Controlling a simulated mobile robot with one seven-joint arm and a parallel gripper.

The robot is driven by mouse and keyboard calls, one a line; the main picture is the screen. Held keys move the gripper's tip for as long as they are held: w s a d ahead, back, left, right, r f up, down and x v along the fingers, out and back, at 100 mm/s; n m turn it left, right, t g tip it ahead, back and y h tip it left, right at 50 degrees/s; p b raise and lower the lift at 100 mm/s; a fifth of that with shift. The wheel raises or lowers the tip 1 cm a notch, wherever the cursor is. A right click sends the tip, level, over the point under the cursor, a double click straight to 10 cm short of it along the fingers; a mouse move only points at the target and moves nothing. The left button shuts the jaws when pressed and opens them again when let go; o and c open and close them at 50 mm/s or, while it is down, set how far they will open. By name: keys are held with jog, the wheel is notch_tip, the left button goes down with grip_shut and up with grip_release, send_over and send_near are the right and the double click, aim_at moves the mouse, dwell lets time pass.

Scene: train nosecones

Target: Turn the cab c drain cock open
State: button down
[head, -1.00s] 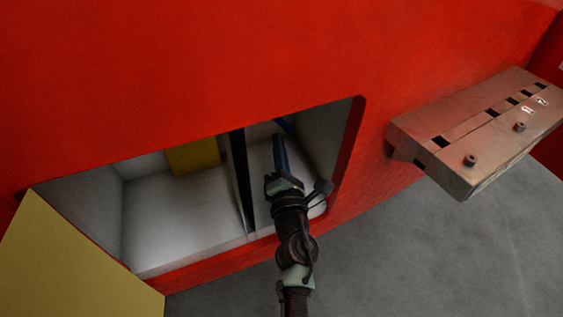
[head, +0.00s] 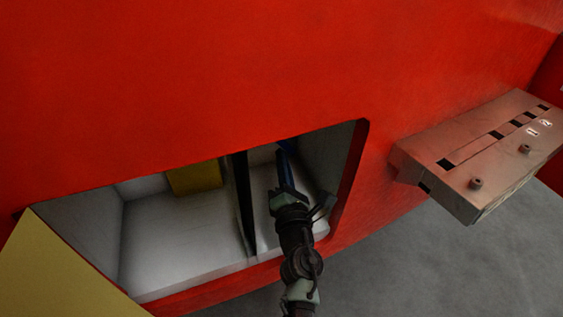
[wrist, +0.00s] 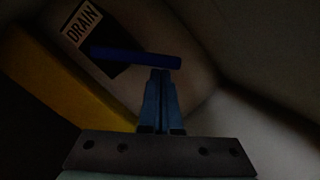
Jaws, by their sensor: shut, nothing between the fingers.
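The drain cock shows as a dark blue bar handle (wrist: 125,56) in the wrist view, lying nearly level across the picture. A plate reading DRAIN (wrist: 83,23) is at its upper left. My gripper (wrist: 160,72) is shut and empty, its fingertips at the right part of the handle's lower edge. Whether they touch it I cannot tell. In the head view my gripper (head: 281,152) reaches into the right bay of the recess, and its fingers partly hide the blue handle (head: 291,144). The cock's body is not clearly visible.
The recess is cut into a red body (head: 200,80). A dark upright divider (head: 241,205) stands close left of my gripper, with a yellow block (head: 195,177) beyond it. A yellow panel (head: 60,270) is at lower left. A box with knobs (head: 470,160) juts out at right.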

jog(key=shift+w+d+n, duration=0.1)
jog(key=shift+d+n, duration=0.15)
jog(key=shift+n, duration=0.15)
jog(key=shift+w+d+r+n+y+b, duration=0.15)
jog(key=shift+d+r+n+y+b, duration=0.15)
jog(key=shift+d+n+b, duration=0.4)
jog(key=shift+w+d+r+n+y+b, duration=0.15)
jog(key=shift+n+y+b, duration=0.25)
jog(key=shift+n, duration=0.5)
jog(key=shift+w+d+r+n+y, duration=0.2)
jog(key=shift+d+r+n, duration=0.3)
jog(key=shift+r+n, duration=0.2)
jog(key=shift+w+d+r+n+y, duration=0.1)
jog(key=shift+d+r+n+y, duration=0.1)
jog(key=shift+d+r+n, duration=0.35)
jog(key=shift+r, duration=0.25)
jog(key=shift+f, duration=0.1)
